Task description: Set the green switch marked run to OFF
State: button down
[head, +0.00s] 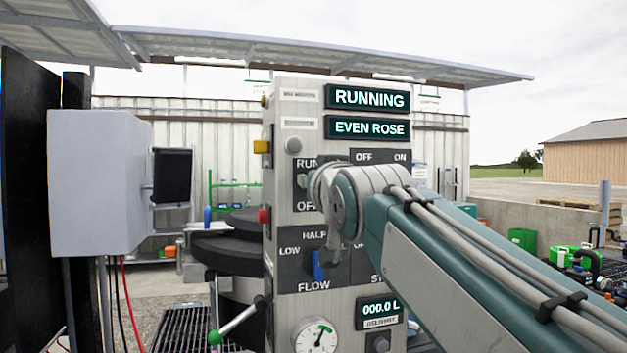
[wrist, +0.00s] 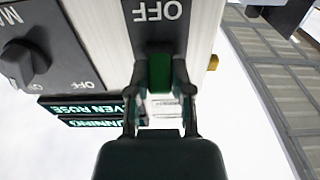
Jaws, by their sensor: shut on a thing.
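The green switch (wrist: 160,72) shows in the wrist view, which is turned upside down. My gripper (wrist: 159,84) is shut on it, with one finger on each side. The OFF label stands above the switch in that picture, at the low end of its dark plate (wrist: 160,35); the RUN label is hidden there. In the head view the dark plate (head: 301,185) shows parts of RUN above and OFF below, and my arm hides the switch. The display (head: 367,98) reads RUNNING. I cannot tell the switch's exact angle.
A black OFF knob (wrist: 25,62) sits beside the switch plate. Below is a blue flow lever (head: 318,266); a red button (head: 263,216) and yellow part (head: 262,146) stick out from the panel's left side. A grey box (head: 95,183) stands farther left.

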jog(key=shift+f+t+y, duration=0.25)
jog(key=shift+t+y, duration=0.15)
jog(key=shift+t, duration=0.3)
jog(key=shift+f+t, duration=0.2)
jog(key=shift+t, duration=0.5)
jog(key=shift+f+t+y, duration=0.25)
jog(key=shift+t, duration=0.6)
jog(key=shift+f+t+y, duration=0.2)
jog(key=shift+t+y, duration=0.05)
jog(key=shift+t, duration=0.6)
jog(key=c, duration=0.5)
grip_release()
jog(key=shift+a, duration=0.1)
jog(key=v, duration=1.2)
jog(key=shift+w+f, duration=0.1)
jog(key=shift+f, duration=0.15)
